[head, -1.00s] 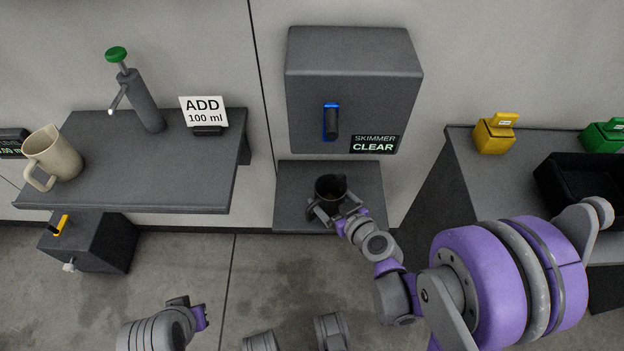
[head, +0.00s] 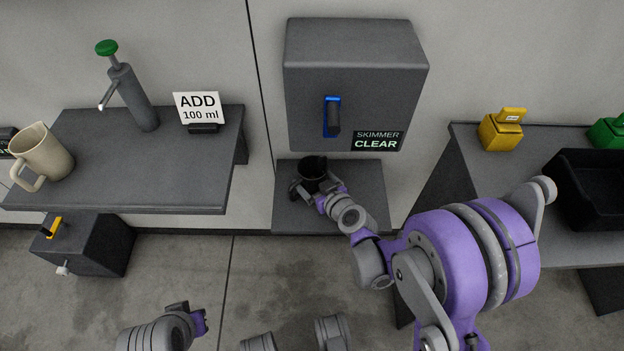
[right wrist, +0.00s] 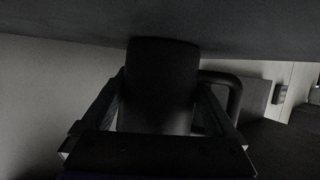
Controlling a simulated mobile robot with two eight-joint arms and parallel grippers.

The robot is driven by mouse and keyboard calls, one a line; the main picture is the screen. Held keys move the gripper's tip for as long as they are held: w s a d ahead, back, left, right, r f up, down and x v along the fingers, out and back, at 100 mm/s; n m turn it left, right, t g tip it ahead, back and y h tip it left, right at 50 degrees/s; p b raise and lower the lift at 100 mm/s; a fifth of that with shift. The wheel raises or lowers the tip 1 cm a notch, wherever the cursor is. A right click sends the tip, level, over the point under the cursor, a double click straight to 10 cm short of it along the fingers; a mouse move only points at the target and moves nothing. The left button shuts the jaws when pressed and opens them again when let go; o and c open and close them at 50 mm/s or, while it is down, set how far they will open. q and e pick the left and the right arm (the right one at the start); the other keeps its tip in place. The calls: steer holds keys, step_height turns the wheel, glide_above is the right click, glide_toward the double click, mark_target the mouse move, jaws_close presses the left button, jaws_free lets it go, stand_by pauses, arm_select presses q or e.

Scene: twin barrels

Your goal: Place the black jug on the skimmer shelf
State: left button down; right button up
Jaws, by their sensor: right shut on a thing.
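The black jug (head: 314,168) is over the back middle of the skimmer shelf (head: 358,208), under the skimmer box. It looks upright. I cannot tell whether its base touches the shelf. My right gripper (head: 309,188) is shut on the jug from the front. In the right wrist view the dark jug (right wrist: 160,85) is between the two fingers, with its handle at the right. My left gripper (head: 200,320) is low at the left, away from the shelf and pointing right; its jaw opening is unclear.
The skimmer box (head: 355,70), with a blue-backed lever and a CLEAR display (head: 377,141), hangs above the shelf. At left, a bench (head: 140,180) holds a beige jug (head: 43,158) and a green-topped pump (head: 130,95). At right, a counter holds a yellow container (head: 500,133) and a black tray.

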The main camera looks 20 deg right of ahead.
steer(key=shift+f, duration=0.15)
steer(key=o, duration=1.1)
